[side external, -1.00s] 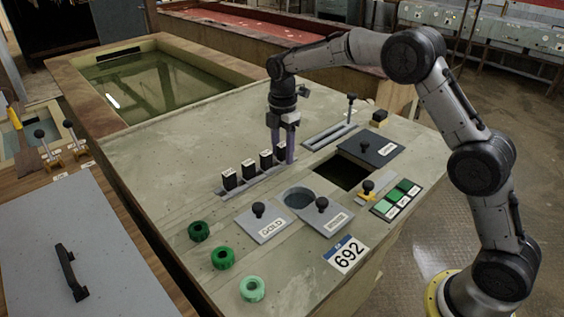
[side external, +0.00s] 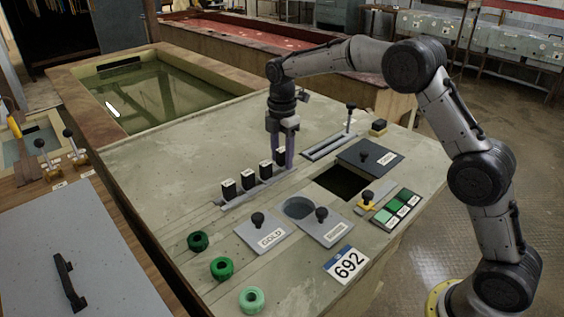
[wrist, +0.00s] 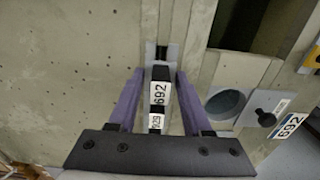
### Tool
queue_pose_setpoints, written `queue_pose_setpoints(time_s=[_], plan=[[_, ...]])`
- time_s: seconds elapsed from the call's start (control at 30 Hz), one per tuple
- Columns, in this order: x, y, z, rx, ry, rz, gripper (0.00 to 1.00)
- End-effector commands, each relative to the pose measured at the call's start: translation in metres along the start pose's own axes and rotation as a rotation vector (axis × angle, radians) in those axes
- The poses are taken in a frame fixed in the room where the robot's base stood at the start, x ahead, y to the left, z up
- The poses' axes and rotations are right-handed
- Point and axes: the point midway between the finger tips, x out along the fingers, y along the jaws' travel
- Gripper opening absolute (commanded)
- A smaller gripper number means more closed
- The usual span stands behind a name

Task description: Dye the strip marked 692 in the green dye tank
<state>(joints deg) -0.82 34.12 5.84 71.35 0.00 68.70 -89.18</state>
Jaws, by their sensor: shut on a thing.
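The strip marked 692 (wrist: 160,88) has a black holder with a white label and stands between my fingers in the wrist view. My gripper (side external: 281,164) is shut on it at the far end of the slotted rack rail (side external: 240,198); the gripper also shows in the wrist view (wrist: 161,78). I cannot tell whether the strip is raised. Another labelled holder (wrist: 156,122) stands close by in line; its number is hard to read. Several black holders (side external: 248,180) stand along the rail. A tank of murky green liquid (side external: 165,95) lies at the back left.
A 692 card (side external: 346,263) lies on the bench front. Beside it are a GOLD lid (side external: 264,231), another knobbed lid (side external: 325,229), a round hole (side external: 297,207), a dark square opening (side external: 341,183), a black lid (side external: 371,156) and green swatches (side external: 397,207). Green rings (side external: 222,268) lie front left.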

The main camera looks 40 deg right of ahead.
Motion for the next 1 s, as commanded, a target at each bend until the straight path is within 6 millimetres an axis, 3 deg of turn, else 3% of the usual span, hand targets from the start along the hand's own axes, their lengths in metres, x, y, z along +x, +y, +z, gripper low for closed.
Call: queue_pose_setpoints(time_s=[1.0], plan=[[-0.089, 0.0, 0.0, 0.0, 0.0, 0.001, 0.09]])
